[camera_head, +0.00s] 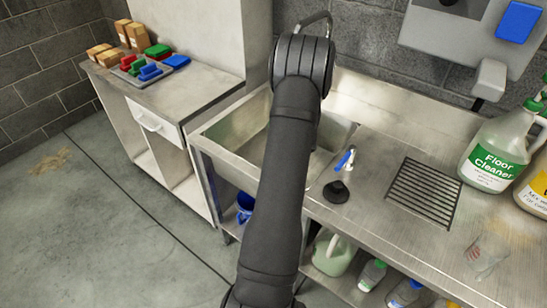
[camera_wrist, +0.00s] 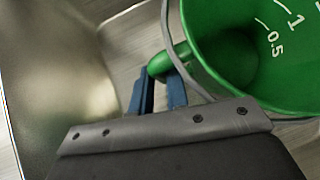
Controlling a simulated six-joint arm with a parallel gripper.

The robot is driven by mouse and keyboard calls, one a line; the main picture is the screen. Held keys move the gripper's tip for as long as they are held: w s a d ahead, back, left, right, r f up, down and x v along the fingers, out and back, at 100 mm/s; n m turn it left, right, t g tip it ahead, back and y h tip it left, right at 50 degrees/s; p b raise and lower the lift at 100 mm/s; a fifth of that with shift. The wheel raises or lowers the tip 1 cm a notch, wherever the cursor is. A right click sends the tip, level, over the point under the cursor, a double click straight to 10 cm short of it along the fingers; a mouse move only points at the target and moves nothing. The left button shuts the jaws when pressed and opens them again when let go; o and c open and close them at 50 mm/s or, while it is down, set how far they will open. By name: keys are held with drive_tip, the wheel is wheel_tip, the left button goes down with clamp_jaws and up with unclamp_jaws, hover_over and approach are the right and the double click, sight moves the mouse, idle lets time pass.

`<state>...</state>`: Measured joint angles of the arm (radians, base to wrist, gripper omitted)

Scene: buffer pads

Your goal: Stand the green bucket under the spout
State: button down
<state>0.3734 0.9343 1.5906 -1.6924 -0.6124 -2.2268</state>
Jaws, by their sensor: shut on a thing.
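The green bucket (camera_wrist: 235,55) shows in the wrist view at upper right, with white measure marks inside and a grey wire bail. My gripper (camera_wrist: 160,92) has its blue fingers closed on a green part jutting from the bucket's side. The bucket and gripper are hidden behind my arm in the head view. A grey nozzle (camera_head: 489,78) hangs from the wall dispenser at upper right; a curved grey pipe (camera_head: 318,17) shows behind my arm's upper joint. I cannot tell which is the spout, nor whether the bucket stands on anything.
The steel sink (camera_head: 225,125) lies partly behind my arm. To its right are a small blue-handled tap (camera_head: 345,160), a black plunger-like piece (camera_head: 336,192), a drain grate (camera_head: 423,191), a floor cleaner jug (camera_head: 495,150) and a clear cup (camera_head: 485,256). Bottles stand on the shelf below.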

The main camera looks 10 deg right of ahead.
drive_tip(key=shift+w+f, duration=0.1)
drive_tip(key=shift+f, duration=1.95)
drive_tip(key=shift+f, duration=0.15)
drive_tip(key=c, duration=1.4)
unclamp_jaws()
drive_tip(key=v, duration=1.2)
drive_tip(key=shift+a, duration=0.15)
